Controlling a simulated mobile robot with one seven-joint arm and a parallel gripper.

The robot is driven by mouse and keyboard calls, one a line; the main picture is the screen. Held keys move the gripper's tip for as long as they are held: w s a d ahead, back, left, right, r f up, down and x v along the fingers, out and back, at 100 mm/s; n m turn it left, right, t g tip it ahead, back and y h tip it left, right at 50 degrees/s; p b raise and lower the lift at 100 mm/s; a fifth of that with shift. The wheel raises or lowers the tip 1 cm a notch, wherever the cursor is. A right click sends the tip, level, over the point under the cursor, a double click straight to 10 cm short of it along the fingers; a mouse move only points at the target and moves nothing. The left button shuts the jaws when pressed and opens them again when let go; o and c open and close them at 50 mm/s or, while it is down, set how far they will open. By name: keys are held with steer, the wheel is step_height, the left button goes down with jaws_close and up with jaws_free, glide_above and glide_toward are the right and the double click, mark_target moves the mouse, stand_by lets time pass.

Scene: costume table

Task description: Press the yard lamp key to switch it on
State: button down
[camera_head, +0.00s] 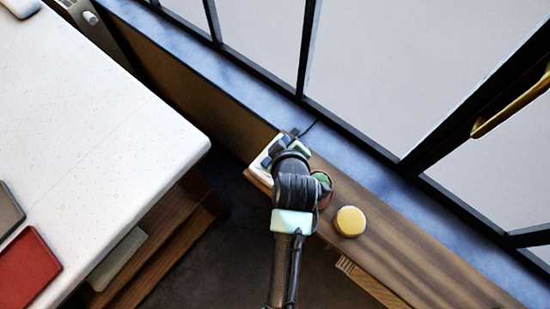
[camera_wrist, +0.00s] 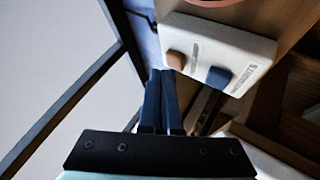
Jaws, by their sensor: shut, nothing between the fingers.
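A white switch box (camera_wrist: 228,48) sits on the wooden ledge and carries two keys. One key is brown-orange (camera_wrist: 176,60) and the other is blue (camera_wrist: 218,77). Each has small printed lettering beside it that I cannot read, so I cannot tell which is the yard lamp key. My gripper (camera_wrist: 167,73) is shut and empty, with its blue fingertips close to the brown-orange key; whether they touch it is unclear. In the head view the box (camera_head: 257,166) is mostly hidden under my arm.
A yellow round object (camera_head: 350,221) and a green-topped reddish pot (camera_head: 325,187) stand on the wooden ledge (camera_head: 410,262) near my arm. A dark-framed window (camera_head: 304,50) runs behind it. A white table (camera_head: 90,120) with a red item (camera_head: 28,268) is at left.

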steer(key=shift+f, duration=0.1)
stand_by(0.3)
steer(key=shift+f, duration=0.4)
steer(key=shift+f+b, duration=0.25)
steer(key=shift+b, duration=0.1)
stand_by(0.3)
steer(key=shift+r, duration=0.1)
steer(key=shift+r+p, duration=0.65)
steer(key=shift+p, duration=0.1)
steer(key=shift+r, duration=0.1)
step_height(320, 180, up, 6)
steer(key=p, duration=0.5)
steer(key=shift+p, duration=0.3)
